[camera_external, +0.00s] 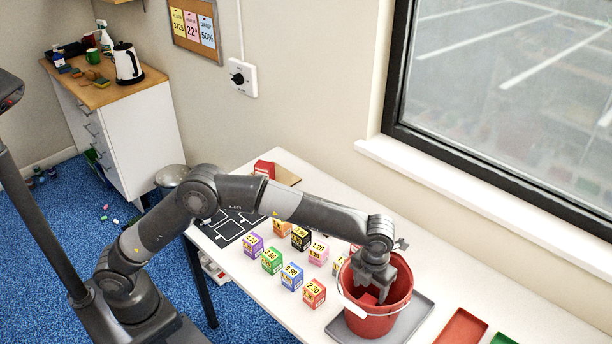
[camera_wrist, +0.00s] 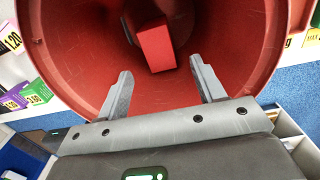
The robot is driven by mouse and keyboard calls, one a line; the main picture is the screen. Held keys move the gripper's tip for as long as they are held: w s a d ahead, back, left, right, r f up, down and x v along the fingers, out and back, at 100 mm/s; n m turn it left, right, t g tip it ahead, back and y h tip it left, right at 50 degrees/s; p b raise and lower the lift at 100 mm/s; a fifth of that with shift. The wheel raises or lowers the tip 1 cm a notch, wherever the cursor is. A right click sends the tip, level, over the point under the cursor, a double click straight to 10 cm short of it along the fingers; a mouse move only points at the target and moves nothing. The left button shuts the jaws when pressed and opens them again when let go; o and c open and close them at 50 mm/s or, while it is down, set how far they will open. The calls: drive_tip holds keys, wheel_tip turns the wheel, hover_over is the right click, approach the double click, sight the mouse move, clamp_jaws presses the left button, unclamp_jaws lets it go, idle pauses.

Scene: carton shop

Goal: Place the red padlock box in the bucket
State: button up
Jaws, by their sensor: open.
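The red bucket (camera_external: 372,324) stands on a grey tray (camera_external: 418,318) on the white table, its white handle hanging over the near side. A red box (camera_wrist: 155,48) is inside the bucket, tilted, beyond my fingertips in the wrist view. Its visible faces are plain red, so I cannot see a padlock label. My gripper (camera_external: 374,286) points down into the bucket mouth. Its fingers (camera_wrist: 160,68) are spread apart with nothing between them, and the box appears clear of both.
Several small priced cartons stand left of the bucket, including a red one (camera_external: 314,293) and a blue one (camera_external: 292,276). A red tray (camera_external: 462,329) and a green tray (camera_external: 503,340) lie to the right. The window sill (camera_external: 480,205) runs behind the table.

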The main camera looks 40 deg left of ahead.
drive_tip(key=shift+r, duration=2.25)
drive_tip(key=a+r+n, duration=0.1)
drive_tip(key=a+r, duration=0.1)
drive_tip(key=a, duration=0.1)
drive_tip(key=w+a+r+n, duration=0.1)
drive_tip(key=a+n, duration=0.1)
drive_tip(key=a, duration=0.1)
drive_tip(key=w+a+r+n, duration=0.1)
drive_tip(key=a+r, duration=0.1)
drive_tip(key=a, duration=0.1)
drive_tip(key=shift+a+r+n+t, duration=0.2)
drive_tip(key=shift+r+n+t, duration=0.1)
drive_tip(key=shift+n+t, duration=0.1)
drive_tip(key=s+a+r+n+t, duration=0.1)
drive_tip(key=s+a+r+n, duration=0.15)
drive_tip(key=a+n, duration=0.65)
drive_tip(key=s+a+r+n+t, duration=0.1)
drive_tip(key=a+r+n, duration=0.3)
drive_tip(key=a, duration=1.1)
drive_tip(key=s+a+f+n+t, duration=0.1)
drive_tip(key=s+a+f+n, duration=0.2)
drive_tip(key=s+a+n, duration=0.6)
drive_tip(key=s+a+f+n+t, duration=0.1)
drive_tip(key=s+a+f+n, duration=0.2)
drive_tip(key=s+a+n, duration=0.6)
drive_tip(key=a, duration=0.3)
drive_tip(key=shift+s+f, duration=0.25)
drive_tip(key=shift+f, duration=0.05)
